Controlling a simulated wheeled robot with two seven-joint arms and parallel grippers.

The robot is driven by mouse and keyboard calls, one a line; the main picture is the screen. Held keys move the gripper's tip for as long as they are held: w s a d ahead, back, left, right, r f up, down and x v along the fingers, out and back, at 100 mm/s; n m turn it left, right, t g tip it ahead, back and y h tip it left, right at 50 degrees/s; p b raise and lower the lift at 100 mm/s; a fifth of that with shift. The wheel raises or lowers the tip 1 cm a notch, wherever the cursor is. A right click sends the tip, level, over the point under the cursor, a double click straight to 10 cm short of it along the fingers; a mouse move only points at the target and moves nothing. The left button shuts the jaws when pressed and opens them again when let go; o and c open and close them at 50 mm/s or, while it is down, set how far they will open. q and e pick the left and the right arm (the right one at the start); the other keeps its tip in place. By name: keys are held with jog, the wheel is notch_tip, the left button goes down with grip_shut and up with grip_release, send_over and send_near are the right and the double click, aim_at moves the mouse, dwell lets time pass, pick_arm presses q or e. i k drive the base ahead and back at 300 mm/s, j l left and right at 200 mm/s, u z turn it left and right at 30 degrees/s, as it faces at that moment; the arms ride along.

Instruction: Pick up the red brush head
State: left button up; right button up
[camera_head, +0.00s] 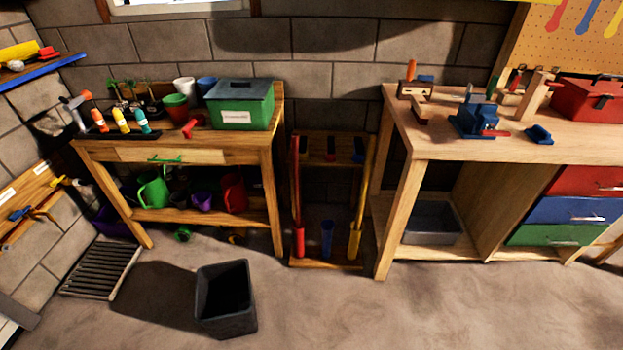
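A wooden rack stands between the two benches. A long red tool (297,195) leans at its left side, with a wider red end (300,241) at the bottom that may be the red brush head. I cannot make out bristles. A small red object (193,126) lies on the left bench in front of the green box, and another red item (47,53) is on the wall shelf at far left; both are too small to identify. Neither of my grippers shows in the head view.
A black bin (225,298) stands on the floor before the left bench (190,142), beside a floor grate (102,270). A yellow-handled tool (361,200) stands at the rack's right. The workbench (440,135) is at right. The floor before the rack is clear.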

aim_at(330, 153)
jog(key=i+l+u, duration=0.1)
jog(key=u, duration=0.3)
jog(key=i+l+u, duration=0.1)
jog(key=u, duration=0.25)
jog(key=l+u, duration=0.2)
jog(key=u, duration=0.2)
jog(key=l+u, duration=0.2)
jog(key=u, duration=0.2)
jog(key=i+l, duration=0.05)
